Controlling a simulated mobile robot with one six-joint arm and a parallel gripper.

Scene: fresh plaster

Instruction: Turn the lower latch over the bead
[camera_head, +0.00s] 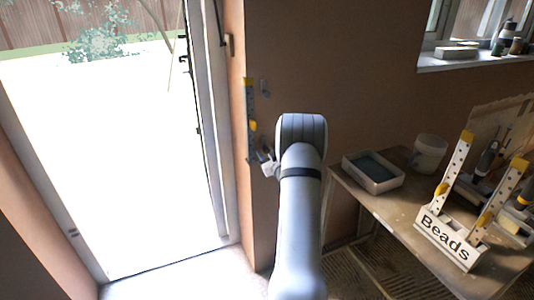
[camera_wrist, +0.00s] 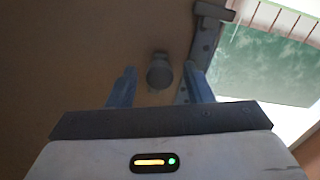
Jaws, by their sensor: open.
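A narrow bead strip (camera_head: 250,105) with yellow parts stands upright along the wall's edge beside the bright doorway. In the wrist view the strip with dark holes (camera_wrist: 205,45) runs just right of my gripper. My gripper (camera_head: 266,158) is close to the wall at the strip's lower part. In the wrist view my gripper (camera_wrist: 160,82) is open, with a round grey knob (camera_wrist: 159,70) between or just beyond its fingers; contact cannot be told. The knob may belong to the lower latch. A short dark bar (camera_wrist: 214,11) lies across the strip.
A workbench (camera_head: 395,205) at the right holds a tray (camera_head: 373,172), a white bucket (camera_head: 429,153), tools and a box marked Beads (camera_head: 449,240) with upright strips. The open glazed door (camera_head: 205,110) is left of the bead. Bare wall lies right of the arm.

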